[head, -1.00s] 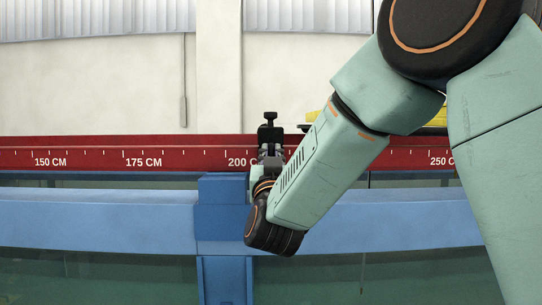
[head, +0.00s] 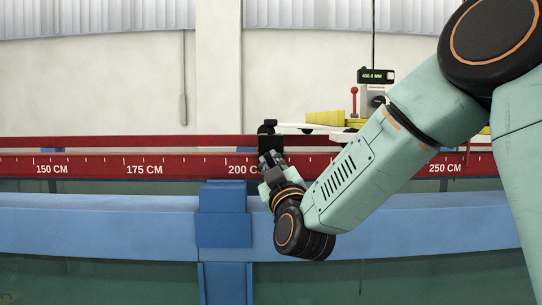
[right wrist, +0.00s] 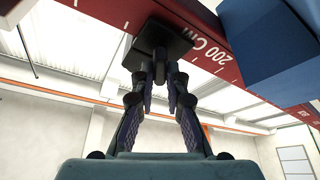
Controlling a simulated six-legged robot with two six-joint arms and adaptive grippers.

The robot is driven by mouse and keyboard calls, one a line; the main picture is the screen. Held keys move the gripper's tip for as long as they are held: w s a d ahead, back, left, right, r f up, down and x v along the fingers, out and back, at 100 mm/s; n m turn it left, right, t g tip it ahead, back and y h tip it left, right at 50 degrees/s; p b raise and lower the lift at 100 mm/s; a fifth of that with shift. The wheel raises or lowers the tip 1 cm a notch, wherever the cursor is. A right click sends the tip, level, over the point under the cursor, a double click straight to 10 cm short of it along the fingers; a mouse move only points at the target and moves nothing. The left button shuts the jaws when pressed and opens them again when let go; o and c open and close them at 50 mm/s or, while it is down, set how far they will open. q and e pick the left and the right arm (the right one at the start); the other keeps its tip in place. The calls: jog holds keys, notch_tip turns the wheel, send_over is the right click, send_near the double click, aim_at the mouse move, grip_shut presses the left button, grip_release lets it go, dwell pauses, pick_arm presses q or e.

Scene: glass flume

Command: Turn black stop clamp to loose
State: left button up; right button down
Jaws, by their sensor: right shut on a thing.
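The black stop clamp (head: 266,128) sits on the red rail (head: 100,166) just right of the "200" mark. Only its dark top shows in the head view, and my gripper and wrist hide the lower front. In the right wrist view the clamp is a dark block (right wrist: 150,40) against the rail, with a short dark knob (right wrist: 160,62) sticking out towards me. My right gripper (head: 270,160) is at the clamp's front. In the right wrist view its two fingers (right wrist: 160,78) close on the knob from both sides. My left gripper is not in view.
A blue flume beam (head: 100,222) with a raised blue block (head: 224,215) runs below the rail, close to my wrist. Behind the rail stand a white and yellow carriage (head: 325,118), a red-knobbed lever (head: 354,98) and a digital readout (head: 376,76).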

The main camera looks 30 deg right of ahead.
jog(key=shift+d+f+n+g+y+p, duration=0.15)
jog(key=shift+n+y+p, duration=0.25)
jog(key=shift+n+p, duration=0.45)
jog(key=shift+a+r+n+g+y+p, duration=0.1)
jog(key=shift+n+y+p, duration=0.3)
jog(key=shift+n, duration=0.8)
jog(key=shift+d+f+n+g+y+p, duration=0.15)
jog(key=shift+n+y+p, duration=0.25)
jog(key=shift+n+p, duration=0.45)
jog(key=shift+a+r+n, duration=0.1)
jog(key=shift+n, duration=0.2)
jog(key=c, duration=1.7)
grip_release()
jog(key=o, duration=0.3)
jog(key=shift+w, duration=0.25)
jog(key=shift+o, duration=0.2)
jog(key=shift+s, duration=0.1)
